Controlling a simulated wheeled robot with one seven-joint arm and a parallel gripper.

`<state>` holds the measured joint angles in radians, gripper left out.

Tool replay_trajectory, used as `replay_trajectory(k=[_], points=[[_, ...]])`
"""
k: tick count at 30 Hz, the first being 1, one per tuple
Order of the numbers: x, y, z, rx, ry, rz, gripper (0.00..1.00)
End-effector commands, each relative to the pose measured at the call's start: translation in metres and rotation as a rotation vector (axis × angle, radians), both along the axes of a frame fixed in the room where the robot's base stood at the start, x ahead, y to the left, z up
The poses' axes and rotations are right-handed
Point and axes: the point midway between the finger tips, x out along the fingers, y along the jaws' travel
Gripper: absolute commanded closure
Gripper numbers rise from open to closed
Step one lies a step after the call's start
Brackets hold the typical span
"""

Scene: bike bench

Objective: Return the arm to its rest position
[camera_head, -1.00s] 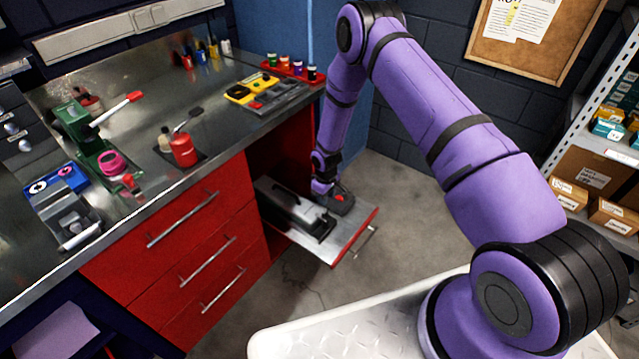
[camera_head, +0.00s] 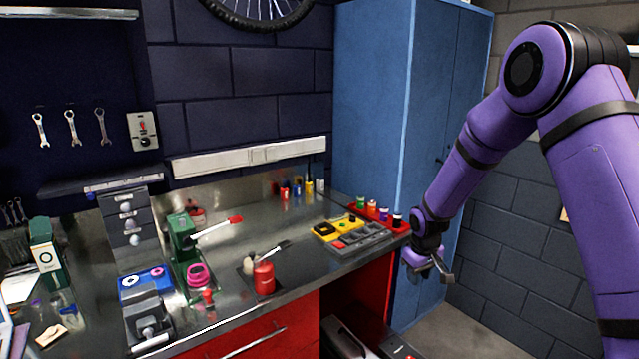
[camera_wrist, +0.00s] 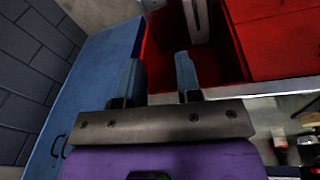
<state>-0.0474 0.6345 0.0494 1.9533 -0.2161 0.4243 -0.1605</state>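My purple arm (camera_head: 480,150) reaches in from the right in the head view. My gripper (camera_head: 442,268) hangs beside the right end of the workbench, in front of the blue cabinet. In the wrist view my gripper (camera_wrist: 158,75) shows two fingers spread apart with nothing between them. Beyond the fingers is the red interior (camera_wrist: 215,65) of the bench, with a grey object (camera_wrist: 197,20) inside.
The metal workbench (camera_head: 300,270) carries a red bottle (camera_head: 263,277), a yellow-and-grey tray (camera_head: 352,240) and a red rack of small bottles (camera_head: 385,221). A blue cabinet (camera_head: 385,100) stands behind my gripper.

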Motion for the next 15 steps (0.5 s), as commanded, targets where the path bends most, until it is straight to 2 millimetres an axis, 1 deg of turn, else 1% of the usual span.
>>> replay_trajectory(k=[1, 3, 5, 6, 8, 9, 11, 15], points=[[-0.005, -0.002, 0.024, 0.0, -0.018, -0.014, 0.68], [-0.014, -0.006, 0.051, 0.002, -0.032, -0.035, 0.68], [-0.023, -0.008, 0.073, 0.002, -0.046, -0.051, 0.68], [-0.029, -0.01, 0.088, 0.003, -0.053, -0.062, 0.68], [-0.039, -0.012, 0.109, 0.006, -0.066, -0.08, 0.68], [-0.047, -0.014, 0.122, 0.007, -0.074, -0.092, 0.68], [-0.058, -0.016, 0.142, 0.011, -0.088, -0.109, 0.68], [-0.089, -0.022, 0.185, 0.019, -0.117, -0.148, 0.68]])
